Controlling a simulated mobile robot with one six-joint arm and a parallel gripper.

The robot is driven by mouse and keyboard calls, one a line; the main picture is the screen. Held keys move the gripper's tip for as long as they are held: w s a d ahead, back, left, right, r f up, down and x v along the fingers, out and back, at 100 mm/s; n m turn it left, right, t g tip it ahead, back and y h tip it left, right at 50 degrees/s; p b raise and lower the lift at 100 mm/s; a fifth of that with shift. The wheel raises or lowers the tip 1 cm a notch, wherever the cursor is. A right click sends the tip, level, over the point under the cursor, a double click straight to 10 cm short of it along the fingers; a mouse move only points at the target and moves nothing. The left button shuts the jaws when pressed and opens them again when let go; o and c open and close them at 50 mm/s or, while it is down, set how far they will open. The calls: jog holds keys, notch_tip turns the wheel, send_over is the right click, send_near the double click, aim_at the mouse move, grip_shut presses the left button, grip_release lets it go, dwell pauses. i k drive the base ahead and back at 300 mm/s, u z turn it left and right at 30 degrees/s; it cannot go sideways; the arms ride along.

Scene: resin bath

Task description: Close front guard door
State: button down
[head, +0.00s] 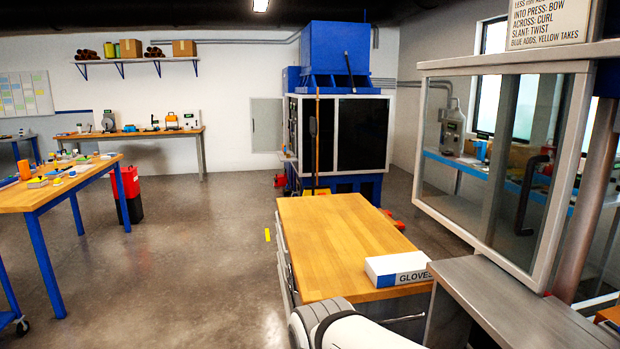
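A large glazed guard panel in a pale metal frame (498,170) stands at the right, above a steel bench. I take it for the front guard door. A grey upright runs down its middle, and a dark curved handle (530,190) is on its right part. Shelves and windows show through the clear pane. I cannot tell from this view how far the door is open. My gripper is not in view; only a white part of my arm shows at the bottom centre, left of and below the panel.
A wooden-topped cabinet (335,235) with a glove box (397,269) stands in front of me. A steel bench (520,305) lies below the panel. A blue machine (337,130) is at the back. A cluttered workbench (50,195) is left. The floor (200,250) between is mostly clear.

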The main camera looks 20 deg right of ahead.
aim_at(583, 68)
jog(key=z, duration=0.3)
jog(key=i, duration=1.25)
jog(key=z, duration=0.95)
jog(key=i, duration=0.25)
jog(key=z, duration=0.2)
jog(key=k, duration=0.75)
jog(key=z, duration=0.2)
jog(key=i, duration=0.8)
jog(key=u, duration=0.05)
